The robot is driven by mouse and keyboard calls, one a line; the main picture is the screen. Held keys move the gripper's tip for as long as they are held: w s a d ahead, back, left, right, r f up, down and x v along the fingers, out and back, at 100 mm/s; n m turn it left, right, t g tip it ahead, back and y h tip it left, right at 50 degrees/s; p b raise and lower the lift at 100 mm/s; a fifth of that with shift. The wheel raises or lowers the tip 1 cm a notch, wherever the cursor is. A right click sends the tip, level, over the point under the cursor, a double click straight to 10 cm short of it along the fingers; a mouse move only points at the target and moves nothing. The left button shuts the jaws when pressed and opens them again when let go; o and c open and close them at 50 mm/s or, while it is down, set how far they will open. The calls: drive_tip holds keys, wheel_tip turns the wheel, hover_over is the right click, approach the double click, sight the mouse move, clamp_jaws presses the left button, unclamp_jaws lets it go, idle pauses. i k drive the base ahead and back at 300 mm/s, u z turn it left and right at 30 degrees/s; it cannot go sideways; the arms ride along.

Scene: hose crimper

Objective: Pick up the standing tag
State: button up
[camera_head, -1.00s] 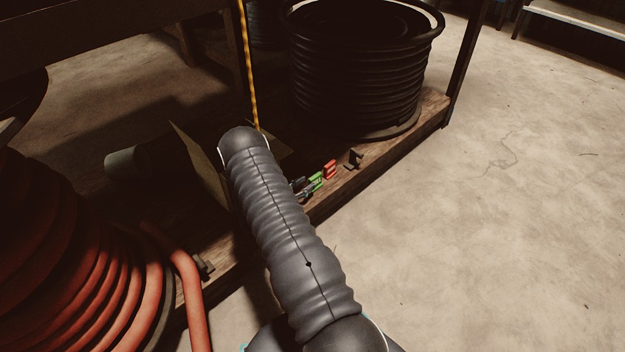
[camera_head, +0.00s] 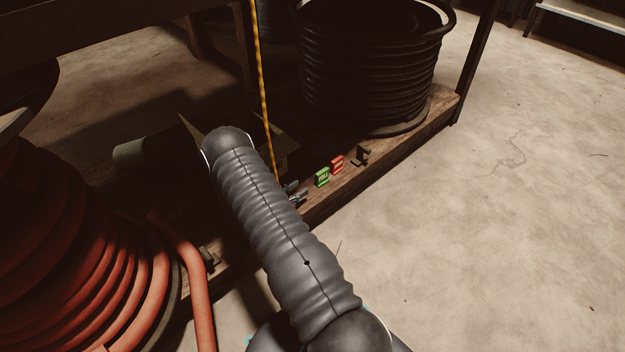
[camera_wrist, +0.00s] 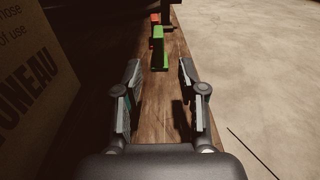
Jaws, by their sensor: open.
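A green tag (camera_head: 322,177) with pale lettering stands on the wooden shelf edge. A red tag (camera_head: 337,164) stands just behind it, also upright; I cannot tell for sure which one the task names. My gripper (camera_head: 297,194) is low over the board, in front of the green tag, and mostly hidden by my arm. In the wrist view my gripper (camera_wrist: 160,72) is open and empty. The green tag (camera_wrist: 160,55) is ahead, centred between the fingertips and apart from them. The red tag (camera_wrist: 155,32) is partly hidden behind it.
A cardboard box (camera_wrist: 38,80) lies close left of my gripper. A dark bracket (camera_head: 362,154) and a black hose coil (camera_head: 365,75) are beyond the tags. A yellow hanging cord (camera_head: 264,95) drops near my gripper. Right of the shelf is open floor.

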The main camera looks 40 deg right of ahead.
sight(336, 165)
drive_tip(key=z, duration=1.25)
